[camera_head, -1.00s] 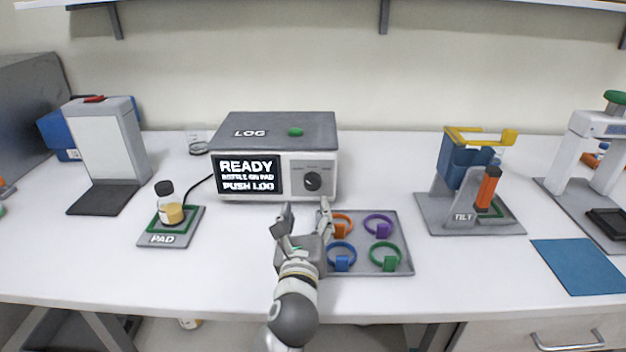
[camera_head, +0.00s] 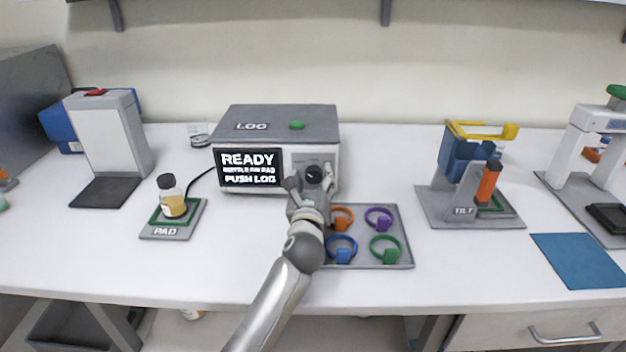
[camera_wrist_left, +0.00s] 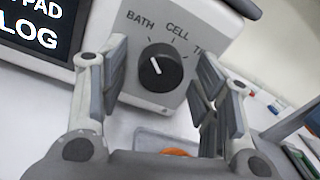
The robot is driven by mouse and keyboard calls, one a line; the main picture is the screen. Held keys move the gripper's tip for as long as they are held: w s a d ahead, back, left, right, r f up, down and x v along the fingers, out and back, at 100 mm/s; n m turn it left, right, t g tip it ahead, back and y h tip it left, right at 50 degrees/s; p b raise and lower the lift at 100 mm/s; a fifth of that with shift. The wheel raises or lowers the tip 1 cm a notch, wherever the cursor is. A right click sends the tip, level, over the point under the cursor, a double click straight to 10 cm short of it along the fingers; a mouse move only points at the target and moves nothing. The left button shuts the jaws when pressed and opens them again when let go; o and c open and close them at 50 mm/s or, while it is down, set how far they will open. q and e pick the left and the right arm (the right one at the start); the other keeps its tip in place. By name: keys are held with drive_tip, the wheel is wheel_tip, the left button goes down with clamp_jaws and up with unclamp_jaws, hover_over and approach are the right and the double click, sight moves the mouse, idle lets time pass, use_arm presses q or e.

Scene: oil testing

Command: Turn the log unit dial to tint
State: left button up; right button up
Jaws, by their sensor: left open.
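The log unit (camera_head: 277,124) is a grey-topped box at the back middle of the table. Its screen (camera_head: 248,167) reads READY, BOTTLE ON PAD, PUSH LOG. Its black dial (camera_head: 313,174) also shows in the left wrist view (camera_wrist_left: 159,70), with a white pointer aimed up and slightly left, near CELL and BATH rather than the partly hidden label starting with T at right. My left gripper (camera_head: 311,183) is open in front of the dial. In the left wrist view its fingers (camera_wrist_left: 160,85) stand on either side of the dial, apart from it. My right gripper is not in view.
A bottle (camera_head: 172,197) stands on the pad (camera_head: 165,232) at left. A grey tray (camera_head: 405,250) with coloured rings lies just right of my left arm. The tilt stand (camera_head: 464,211) is further right. A green button (camera_head: 297,125) sits on the unit's top.

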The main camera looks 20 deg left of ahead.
use_arm(q)
drive_tip(key=c, duration=1)
drive_tip(key=shift+r+m+p, duration=0.15)
drive_tip(key=shift+m+p, duration=0.25)
drive_tip(key=shift+p, duration=0.4)
drive_tip(key=shift+c, duration=0.2)
drive_tip(key=m+p, duration=1)
drive_tip(key=p, duration=0.4)
drive_tip(key=shift+r+m+g, duration=0.1)
drive_tip(key=shift+m+g, duration=0.2)
drive_tip(key=shift+g, duration=0.1)
drive_tip(key=m+p, duration=0.3)
drive_tip(key=m, duration=0.1)
drive_tip(key=shift+y, duration=0.4)
drive_tip(key=shift+f+m+p, duration=0.2)
drive_tip(key=shift+m+p, duration=0.9)
drive_tip(key=shift+m, duration=0.7)
drive_tip(key=o, duration=1)
